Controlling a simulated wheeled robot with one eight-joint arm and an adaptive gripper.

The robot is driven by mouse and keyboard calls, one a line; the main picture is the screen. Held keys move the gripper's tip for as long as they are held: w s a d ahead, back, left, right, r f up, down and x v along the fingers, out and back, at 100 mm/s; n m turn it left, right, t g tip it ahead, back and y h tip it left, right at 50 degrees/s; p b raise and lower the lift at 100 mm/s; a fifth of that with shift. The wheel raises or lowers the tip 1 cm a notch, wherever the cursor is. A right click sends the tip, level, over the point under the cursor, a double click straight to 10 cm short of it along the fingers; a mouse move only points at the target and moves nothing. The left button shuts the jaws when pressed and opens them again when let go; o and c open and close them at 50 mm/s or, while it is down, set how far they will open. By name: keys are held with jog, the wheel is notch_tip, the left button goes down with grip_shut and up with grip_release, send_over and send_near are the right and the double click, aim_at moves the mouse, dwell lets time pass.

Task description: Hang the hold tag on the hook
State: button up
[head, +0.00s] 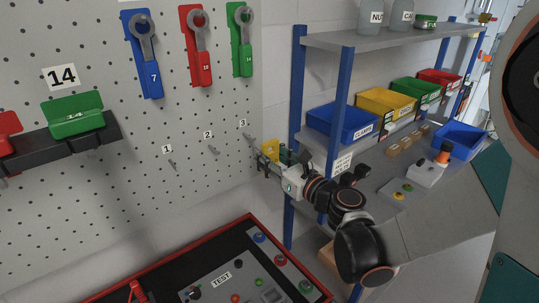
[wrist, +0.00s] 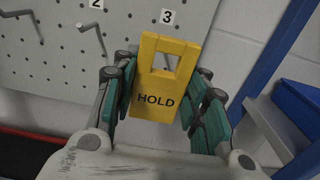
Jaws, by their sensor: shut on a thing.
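The yellow hold tag (wrist: 158,112) is upright in the wrist view, with "HOLD" facing the camera and a rectangular opening in its top. My gripper (wrist: 160,92) is shut on its sides. In the head view the tag (head: 269,148) shows partly behind my gripper (head: 272,161), just right of the pegboard's edge. Three hooks stick out of the pegboard: hook 1 (head: 172,163), hook 2 (head: 214,150) and hook 3 (head: 248,136). The tag is close to hook 3. In the wrist view, label 3 is just above the tag; I cannot make out its hook there.
Right of the pegboard (head: 90,190) stands a blue-framed shelf (head: 296,100) with coloured bins, close to my arm. A red-edged test panel (head: 240,270) lies below. Coloured handles (head: 143,60) and a black rail (head: 50,148) with lockout pieces are on the board's left.

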aim_at(244, 141)
jog(key=shift+f+x, duration=0.2)
jog(key=shift+x, duration=1.85)
jog(key=shift+f+x, duration=0.15)
jog(key=shift+x, duration=1.9)
jog(key=shift+w+a+f+b, duration=0.3)
jog(key=shift+w, duration=0.15)
jog(key=o, duration=1)
jog(key=shift+c, duration=0.2)
